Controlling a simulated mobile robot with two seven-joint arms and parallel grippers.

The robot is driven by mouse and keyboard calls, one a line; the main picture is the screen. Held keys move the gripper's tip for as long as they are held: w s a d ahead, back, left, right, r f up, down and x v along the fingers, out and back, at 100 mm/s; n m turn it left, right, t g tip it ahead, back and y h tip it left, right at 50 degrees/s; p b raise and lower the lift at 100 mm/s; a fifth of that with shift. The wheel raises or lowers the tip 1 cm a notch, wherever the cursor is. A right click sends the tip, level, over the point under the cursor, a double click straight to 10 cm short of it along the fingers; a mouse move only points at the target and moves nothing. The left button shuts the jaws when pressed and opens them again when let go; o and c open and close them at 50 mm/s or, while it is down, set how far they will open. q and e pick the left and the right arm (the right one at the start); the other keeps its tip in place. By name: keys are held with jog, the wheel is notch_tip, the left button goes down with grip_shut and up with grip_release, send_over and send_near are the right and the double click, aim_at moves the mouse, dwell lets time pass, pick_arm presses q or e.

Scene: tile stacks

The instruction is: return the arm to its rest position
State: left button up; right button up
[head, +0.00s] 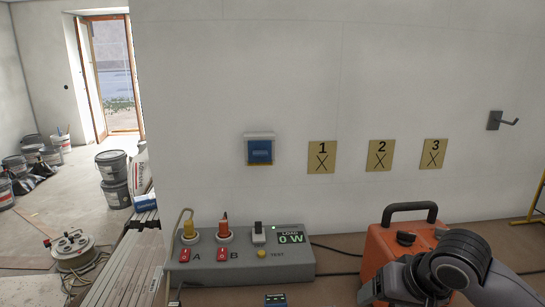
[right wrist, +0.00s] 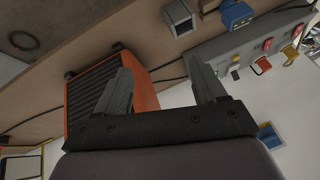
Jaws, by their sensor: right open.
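My right arm (head: 455,272) reaches in from the lower right in the head view, in front of an orange case with a dark handle (head: 408,210). In the right wrist view my right gripper (right wrist: 160,75) is open, with nothing between its two fingers. The orange case (right wrist: 143,98) shows there behind the left finger, its ribbed dark face partly visible. Whether the finger touches it I cannot tell. My left gripper is in neither view.
A grey control box (head: 240,262) with switches, plugs and a "0 W" display stands left on the bench. A blue-fronted wall socket (head: 260,151), numbered cards (head: 322,157) and a hook (head: 500,121) are on the wall. A cable runs along the bench behind the case.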

jog(key=s+a+f+n+t+y, duration=0.1)
jog(key=s+a+f+y, duration=0.15)
jog(key=f, duration=0.45)
jog(key=s+a+f+n+t+y, duration=0.1)
jog(key=a+f+t, duration=0.15)
jog(key=f, duration=0.35)
jog(key=s+d+f+n+t+h, duration=0.1)
jog(key=s+d+f, duration=0.1)
jog(key=s+f, duration=0.4)
jog(key=s+d+f+n+h, duration=0.1)
jog(key=s+d+f+h, duration=0.1)
jog(key=s+f, duration=0.3)
jog(key=s+d, duration=0.1)
jog(key=s, duration=0.3)
jog(key=shift+f+t, duration=0.35)
